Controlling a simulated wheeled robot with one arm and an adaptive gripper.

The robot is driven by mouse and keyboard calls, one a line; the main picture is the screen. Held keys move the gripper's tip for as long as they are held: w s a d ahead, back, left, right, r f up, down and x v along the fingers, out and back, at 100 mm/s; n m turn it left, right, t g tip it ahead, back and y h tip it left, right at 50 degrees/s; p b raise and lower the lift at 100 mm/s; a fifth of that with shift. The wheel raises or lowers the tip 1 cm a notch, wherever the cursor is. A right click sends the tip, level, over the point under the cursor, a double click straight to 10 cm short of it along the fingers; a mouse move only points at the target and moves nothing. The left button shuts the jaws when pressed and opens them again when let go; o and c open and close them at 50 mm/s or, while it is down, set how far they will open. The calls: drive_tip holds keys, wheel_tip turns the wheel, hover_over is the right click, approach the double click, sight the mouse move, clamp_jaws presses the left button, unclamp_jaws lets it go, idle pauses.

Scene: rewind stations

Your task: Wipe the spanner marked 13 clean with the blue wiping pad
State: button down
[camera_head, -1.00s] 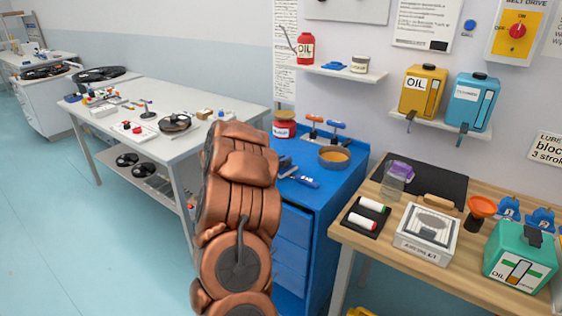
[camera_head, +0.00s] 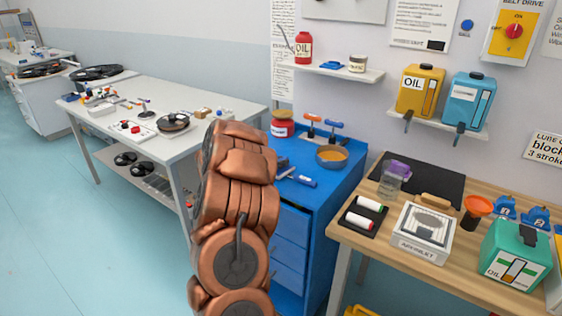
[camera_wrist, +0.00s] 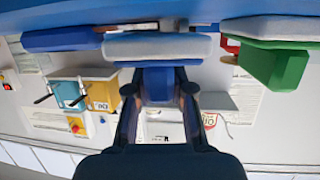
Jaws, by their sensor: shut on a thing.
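My gripper (camera_wrist: 158,92) is shut on the blue handle of a wiping pad (camera_wrist: 158,78) in the wrist view, which looks upside down. The pad's pale wiping face (camera_wrist: 155,47) lies across the handle, close to a blue surface. In the head view my arm hides the gripper and the held pad. Small blue and grey items (camera_head: 300,180) lie on the blue cabinet (camera_head: 335,190); they are too small to name. I cannot make out a spanner marked 13 in either view.
A green block with a pale face (camera_wrist: 275,60) is close beside the held pad. A pan (camera_head: 332,158), a red tin (camera_head: 282,128) and upright handled tools (camera_head: 334,130) stand on the cabinet. A wooden bench (camera_head: 400,247) with a boxed unit is to the right.

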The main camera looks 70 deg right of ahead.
drive_tip(key=shift+w+a+f, duration=0.15)
drive_tip(key=shift+w+a, duration=0.05)
drive_tip(key=shift+a, duration=0.7)
drive_tip(key=shift+d, duration=0.1)
drive_tip(key=shift+s+d+r+p, duration=0.1)
drive_tip(key=shift+d+r+p, duration=0.05)
drive_tip(key=shift+d+p, duration=0.3)
drive_tip(key=shift+s+d+r+p, duration=0.1)
drive_tip(key=shift+d+p, duration=0.3)
drive_tip(key=shift+p+x, duration=0.5)
drive_tip(key=shift+x, duration=0.55)
drive_tip(key=shift+v, duration=1)
drive_tip(key=shift+w+a+f, duration=0.1)
drive_tip(key=shift+a, duration=0.4)
drive_tip(key=shift+w+a+f, duration=0.1)
drive_tip(key=shift+a+f, duration=0.05)
drive_tip(key=shift+a, duration=0.35)
drive_tip(key=shift+r, duration=0.1)
